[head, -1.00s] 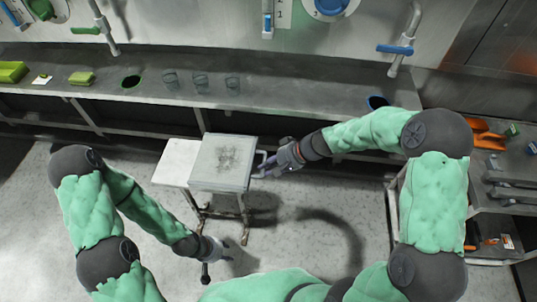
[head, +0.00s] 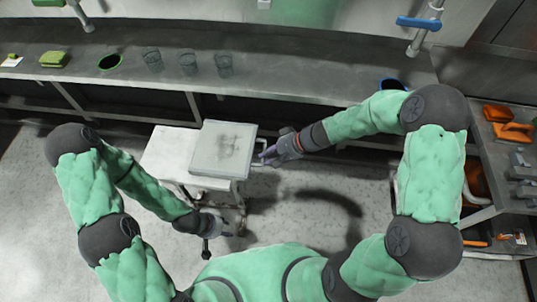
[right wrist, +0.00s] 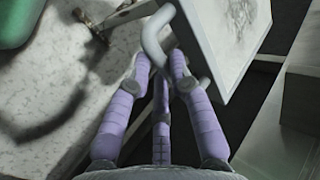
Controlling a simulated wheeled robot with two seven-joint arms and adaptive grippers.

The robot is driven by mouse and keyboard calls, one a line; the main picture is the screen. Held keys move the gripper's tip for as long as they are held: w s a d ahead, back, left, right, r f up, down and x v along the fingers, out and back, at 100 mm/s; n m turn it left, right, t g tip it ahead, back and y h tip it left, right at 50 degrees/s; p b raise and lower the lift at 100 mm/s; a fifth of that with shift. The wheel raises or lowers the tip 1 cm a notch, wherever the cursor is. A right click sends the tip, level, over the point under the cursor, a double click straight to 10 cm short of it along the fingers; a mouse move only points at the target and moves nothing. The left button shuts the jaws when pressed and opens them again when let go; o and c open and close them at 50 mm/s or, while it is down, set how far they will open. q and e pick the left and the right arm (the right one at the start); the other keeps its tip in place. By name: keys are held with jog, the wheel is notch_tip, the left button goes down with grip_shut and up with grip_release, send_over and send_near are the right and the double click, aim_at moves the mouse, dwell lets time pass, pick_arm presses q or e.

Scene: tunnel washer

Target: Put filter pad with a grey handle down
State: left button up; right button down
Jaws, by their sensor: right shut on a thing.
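The filter pad (head: 222,148) is a pale square panel with a dark smudged middle, roughly level. Its grey handle (head: 259,150) is on its right side. My right gripper (head: 268,157) is shut on the handle. The right wrist view shows the gripper's purple fingers (right wrist: 163,72) around the grey handle (right wrist: 153,38), with the pad (right wrist: 232,32) beyond. The pad is over the right part of a white-topped stand (head: 166,153); I cannot tell if it touches. My left gripper (head: 218,226) is low, in front of the stand, away from the pad; its finger state is unclear.
Behind is a long grey counter (head: 300,77) with several clear cups (head: 188,64), a green sponge (head: 54,60) and a round green-rimmed opening (head: 109,62). At right, a shelf unit (head: 500,195) holds orange tools (head: 512,132). Floor right of the stand is clear.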

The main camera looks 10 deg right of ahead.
jog(key=c, duration=1.1)
grip_release()
jog(key=shift+f, duration=0.1)
jog(key=p+v, duration=0.5)
jog(key=v, duration=0.6)
jog(key=shift+s+a+f+n+g+h, duration=0.25)
jog(key=shift+s+a+f+g+h, duration=0.7)
jog(key=shift+s+f, duration=1.95)
jog(key=shift+s+a+f+n+t+h, duration=0.15)
jog(key=shift+s+a+f+h, duration=0.3)
jog(key=shift+s+a+f, duration=2.4)
jog(key=shift+s+a+f+n+g+h, duration=0.1)
jog(key=shift+s+f+n+g+h, duration=0.8)
jog(key=shift+f, duration=3.6)
jog(key=shift+s+m+t, duration=0.35)
jog(key=shift+m+t, duration=0.05)
jog(key=shift+m, duration=0.2)
